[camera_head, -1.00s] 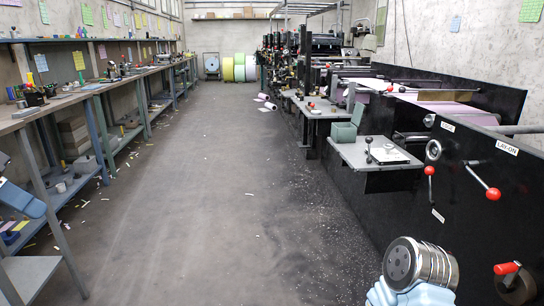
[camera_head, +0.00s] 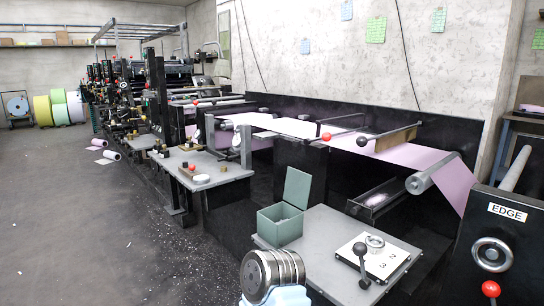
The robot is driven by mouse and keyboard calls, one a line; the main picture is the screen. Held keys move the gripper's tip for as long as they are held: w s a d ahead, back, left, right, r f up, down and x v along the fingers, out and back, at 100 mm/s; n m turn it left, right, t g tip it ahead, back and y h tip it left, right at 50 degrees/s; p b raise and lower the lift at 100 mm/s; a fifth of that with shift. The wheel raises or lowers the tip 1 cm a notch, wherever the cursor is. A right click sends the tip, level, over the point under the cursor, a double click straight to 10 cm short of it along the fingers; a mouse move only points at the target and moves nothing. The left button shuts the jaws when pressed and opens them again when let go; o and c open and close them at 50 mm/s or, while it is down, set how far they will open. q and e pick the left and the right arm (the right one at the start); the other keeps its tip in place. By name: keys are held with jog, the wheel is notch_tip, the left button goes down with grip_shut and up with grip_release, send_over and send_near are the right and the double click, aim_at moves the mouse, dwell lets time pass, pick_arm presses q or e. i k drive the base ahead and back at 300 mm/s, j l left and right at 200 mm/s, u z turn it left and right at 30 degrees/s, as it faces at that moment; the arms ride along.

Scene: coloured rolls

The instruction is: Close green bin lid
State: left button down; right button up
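The green bin (camera_head: 280,226) sits on the left part of a grey side table (camera_head: 325,232) of the black machine. Its lid (camera_head: 298,188) stands up, open, hinged at the back right edge of the bin. A little of the inside shows, and what is in it is too small to tell. A silver and light blue link of my own arm shows at the bottom, in front of the bin and apart from it in the picture. Neither of my grippers is in view.
On the same table a white plate (camera_head: 373,260) with a dial and a black lever (camera_head: 361,262) stand right of the bin. Another grey table (camera_head: 208,168) with small items is further back. Open floor (camera_head: 90,220) lies to the left.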

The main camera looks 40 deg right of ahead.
aim_at(298, 185)
jog(key=i+j+z, duration=0.1)
jog(key=i+z, duration=0.2)
jog(key=i, duration=1.1)
jog(key=i+u, duration=0.35)
jog(key=i+l+u, duration=0.3)
jog(key=i, duration=0.15)
jog(key=i+u, duration=0.1)
jog(key=u, duration=0.5)
jog(key=l+u, duration=0.15)
jog(key=u, duration=0.45)
jog(key=i+l+u, duration=0.15)
jog(key=u, duration=0.45)
jog(key=l+u, duration=0.1)
jog(key=u, duration=0.5)
jog(key=l+u, duration=0.2)
jog(key=u, duration=0.35)
jog(key=l+u, duration=0.15)
jog(key=u, duration=0.45)
jog(key=k+l+u, duration=0.1)
jog(key=u, duration=0.5)
jog(key=l+u, duration=0.1)
jog(key=u, duration=0.5)
jog(key=j+u, duration=0.1)
jog(key=u, duration=0.35)
jog(key=k+j+u, duration=0.1)
jog(key=u, duration=0.3)
jog(key=j+u, duration=0.2)
jog(key=u, duration=0.25)
jog(key=j+u, duration=0.1)
jog(key=u, duration=0.3)
